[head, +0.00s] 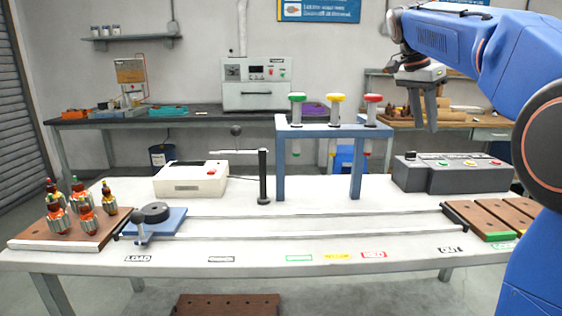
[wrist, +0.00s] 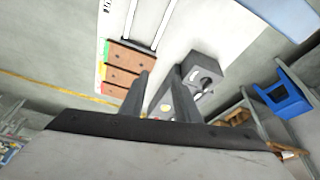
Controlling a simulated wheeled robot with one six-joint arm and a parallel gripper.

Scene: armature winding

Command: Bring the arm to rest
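My gripper (head: 424,108) hangs at the end of my blue arm at the upper right of the head view, high above the right rear of the white table (head: 330,222). Its fingers point down with nothing between them. In the wrist view the two dark fingers of my gripper (wrist: 160,98) stand apart with a gap, so it is open and empty. The grey button box (head: 455,175) is below it on the table; it also shows in the wrist view (wrist: 203,72).
Armatures (head: 87,217) stand on a brown board (head: 60,242) at left. A blue fixture (head: 160,222), white instrument (head: 190,180), black post (head: 263,178) and blue stand (head: 320,130) with coloured plungers follow. Brown trays (head: 482,219) sit at right. The front middle is clear.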

